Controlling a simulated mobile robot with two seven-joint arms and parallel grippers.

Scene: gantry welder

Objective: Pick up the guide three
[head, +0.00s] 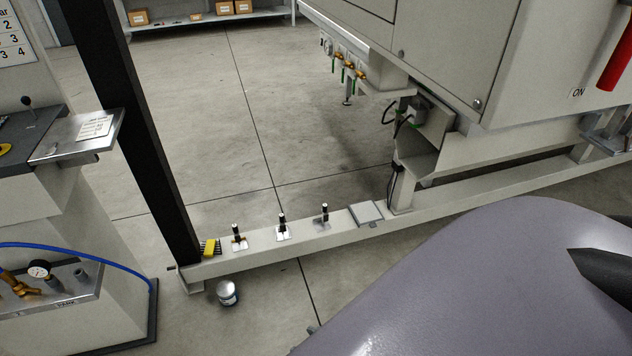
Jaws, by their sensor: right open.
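Three small upright pieces with black tops stand in a row on the pale floor beam: a left one (238,238), a middle one (282,228) and a right one (323,216). They look like the guides, but no number is legible, so I cannot tell which is guide three. The left one has a brownish part at its base. A dark tapered part at the right edge appears to belong to my right gripper (602,277). It is well to the right of the row and holds nothing visible. Most of that gripper is out of frame. My left gripper is not in view.
A yellow-and-black brush-like block (210,248) and a flat grey plate (366,212) also sit on the beam (258,250). A small can (228,293) stands on the floor in front. A dark post (140,130) rises at the beam's left end. A large cabinet (440,50) overhangs behind.

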